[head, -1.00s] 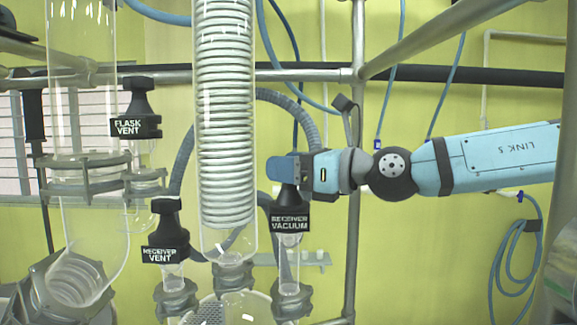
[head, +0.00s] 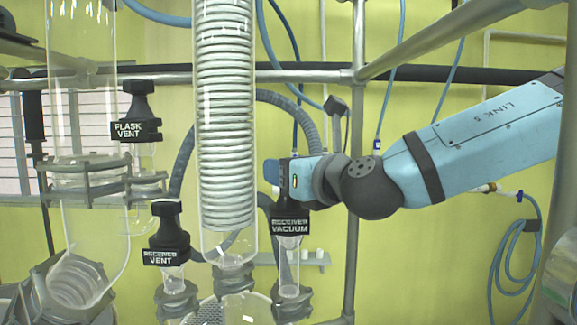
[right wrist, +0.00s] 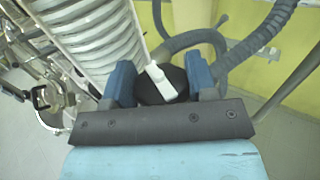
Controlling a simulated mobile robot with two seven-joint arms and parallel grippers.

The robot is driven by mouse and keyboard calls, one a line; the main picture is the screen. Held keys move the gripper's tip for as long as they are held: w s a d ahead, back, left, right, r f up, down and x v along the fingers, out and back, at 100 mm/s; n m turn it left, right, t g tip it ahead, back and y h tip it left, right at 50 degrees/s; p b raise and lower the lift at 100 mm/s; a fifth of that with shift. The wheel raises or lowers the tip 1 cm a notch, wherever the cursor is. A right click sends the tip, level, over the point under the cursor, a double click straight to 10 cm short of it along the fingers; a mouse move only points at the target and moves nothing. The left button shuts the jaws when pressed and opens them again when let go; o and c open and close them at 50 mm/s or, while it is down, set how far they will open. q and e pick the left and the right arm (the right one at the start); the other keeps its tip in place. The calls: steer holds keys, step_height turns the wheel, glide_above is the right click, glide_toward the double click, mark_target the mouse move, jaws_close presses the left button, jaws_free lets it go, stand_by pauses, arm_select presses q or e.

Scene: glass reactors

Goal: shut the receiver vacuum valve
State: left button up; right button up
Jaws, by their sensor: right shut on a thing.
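The receiver vacuum valve (head: 290,226) has a black knob and a black label reading RECEIVER VACUUM, on a glass stem right of the coiled condenser. My right gripper (head: 284,174) is shut on the top of its knob. In the right wrist view, my right gripper's two blue fingers (right wrist: 160,88) stand on either side of the round black knob (right wrist: 152,92), which has a white pointer bar on top. The head view hides the upper knob behind the fingers. My left gripper is not in view.
The coiled glass condenser (head: 226,120) stands close left of the valve. The receiver vent valve (head: 166,238) and flask vent valve (head: 137,115) are further left. A grey corrugated hose (head: 296,108) arches behind my gripper. A vertical metal post (head: 353,250) stands to the right.

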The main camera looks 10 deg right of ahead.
steer(key=m+t+h, duration=0.1)
steer(key=m+h, duration=0.1)
steer(key=h, duration=0.1)
steer(key=m+h, duration=0.2)
steer(key=h, duration=0.2)
steer(key=shift+f+m+t, duration=0.1)
steer(key=shift+m+t, duration=0.2)
steer(key=m+h+b, duration=0.1)
steer(key=m+h, duration=0.1)
steer(key=h, duration=0.2)
steer(key=m+g+h, duration=0.1)
steer(key=m+h, duration=0.2)
steer(key=h, duration=0.1)
steer(key=shift+g+b, duration=0.3)
steer(key=shift+b, duration=0.05)
steer(key=shift+m+g+h+b, duration=0.35)
steer(key=shift+m+g+h, duration=0.45)
steer(key=shift+m+h, duration=0.55)
steer(key=shift+h, duration=0.25)
steer(key=shift+r, duration=0.2)
steer(key=o, duration=0.9)
steer(key=shift+d, duration=0.1)
steer(key=shift+f, duration=0.1)
